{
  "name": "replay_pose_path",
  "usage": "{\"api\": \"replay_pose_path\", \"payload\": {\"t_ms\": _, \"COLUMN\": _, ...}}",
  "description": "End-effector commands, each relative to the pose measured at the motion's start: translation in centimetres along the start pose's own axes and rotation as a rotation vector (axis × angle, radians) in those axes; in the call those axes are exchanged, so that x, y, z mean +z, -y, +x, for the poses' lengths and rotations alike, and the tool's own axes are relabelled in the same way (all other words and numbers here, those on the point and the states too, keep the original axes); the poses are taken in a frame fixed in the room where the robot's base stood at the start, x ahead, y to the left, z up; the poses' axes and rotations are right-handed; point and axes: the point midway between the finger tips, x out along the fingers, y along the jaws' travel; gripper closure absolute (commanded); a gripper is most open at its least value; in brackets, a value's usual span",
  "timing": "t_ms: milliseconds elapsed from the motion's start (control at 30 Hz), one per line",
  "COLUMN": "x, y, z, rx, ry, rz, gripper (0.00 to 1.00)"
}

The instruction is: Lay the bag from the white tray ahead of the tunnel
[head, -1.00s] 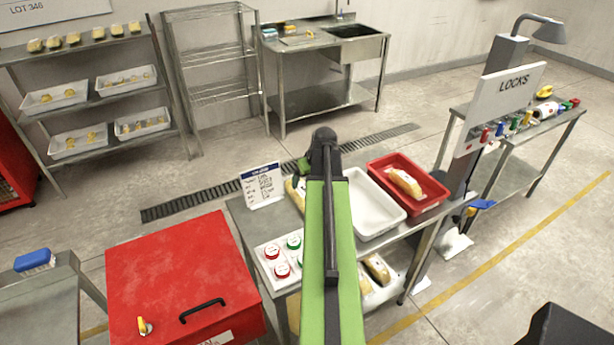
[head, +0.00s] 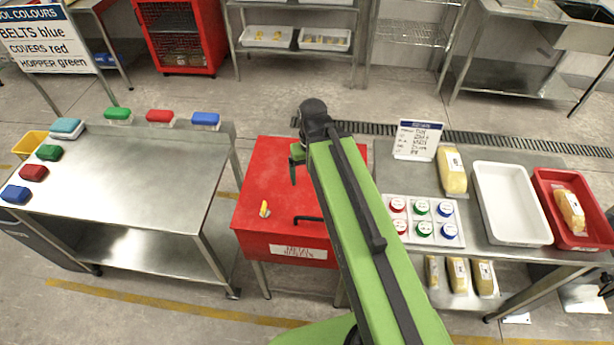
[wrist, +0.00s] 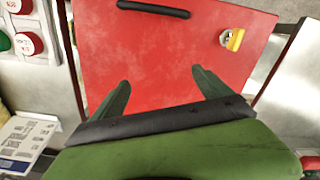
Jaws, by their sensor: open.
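The white tray (head: 512,205) stands on the steel table at right in the head view and looks empty. A yellow bag (head: 453,171) lies on the table just left of it. Another yellow bag (head: 570,210) lies in the red tray (head: 548,192) to its right. My gripper (head: 299,158) is over the red cabinet, left of that table; in the wrist view my gripper (wrist: 161,88) is open and empty above the cabinet's red top. No tunnel can be made out in these views.
The red cabinet (head: 275,185) has a black handle and a yellow latch. A sign card (head: 417,140) and a panel of coloured buttons (head: 450,212) stand left of the trays. More bags (head: 457,276) lie on the shelf below. The left steel table (head: 140,175) is mostly clear, with coloured blocks along its edges.

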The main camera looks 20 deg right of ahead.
Motion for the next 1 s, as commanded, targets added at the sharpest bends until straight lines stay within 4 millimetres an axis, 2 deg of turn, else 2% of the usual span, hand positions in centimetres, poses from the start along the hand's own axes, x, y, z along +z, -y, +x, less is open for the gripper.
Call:
{"api": "replay_pose_path", "payload": {"t_ms": 33, "x": 0.5, "y": 1.0, "z": 0.0, "rx": 0.006, "ry": 0.008, "rz": -0.012, "gripper": 0.12}}
{"api": "replay_pose_path", "payload": {"t_ms": 100, "x": 0.7, "y": 1.6, "z": 0.0, "rx": 0.009, "ry": 0.014, "rz": -0.014, "gripper": 0.12}}
{"api": "replay_pose_path", "payload": {"t_ms": 467, "x": 0.4, "y": 1.6, "z": 0.0, "rx": 0.008, "ry": 0.005, "rz": -0.055, "gripper": 0.1}}
{"api": "replay_pose_path", "payload": {"t_ms": 533, "x": -0.7, "y": 2.1, "z": 0.0, "rx": -0.005, "ry": -0.031, "rz": -0.133, "gripper": 0.1}}
{"api": "replay_pose_path", "payload": {"t_ms": 600, "x": -3.3, "y": 2.8, "z": -0.1, "rx": -0.029, "ry": -0.097, "rz": -0.246, "gripper": 0.1}}
{"api": "replay_pose_path", "payload": {"t_ms": 667, "x": -5.7, "y": 0.1, "z": -0.8, "rx": -0.042, "ry": -0.159, "rz": -0.277, "gripper": 0.1}}
{"api": "replay_pose_path", "payload": {"t_ms": 700, "x": -6.6, "y": -1.9, "z": -1.2, "rx": -0.043, "ry": -0.186, "rz": -0.276, "gripper": 0.1}}
{"api": "replay_pose_path", "payload": {"t_ms": 767, "x": -7.6, "y": -5.1, "z": -1.7, "rx": -0.043, "ry": -0.221, "rz": -0.262, "gripper": 0.1}}
{"api": "replay_pose_path", "payload": {"t_ms": 867, "x": -8.6, "y": -11.2, "z": -2.5, "rx": -0.033, "ry": -0.272, "rz": -0.216, "gripper": 0.1}}
{"api": "replay_pose_path", "payload": {"t_ms": 967, "x": -8.5, "y": -18.8, "z": -3.6, "rx": -0.014, "ry": -0.318, "rz": -0.14, "gripper": 0.1}}
{"api": "replay_pose_path", "payload": {"t_ms": 1000, "x": -8.0, "y": -22.3, "z": -4.1, "rx": -0.004, "ry": -0.336, "rz": -0.1, "gripper": 0.1}}
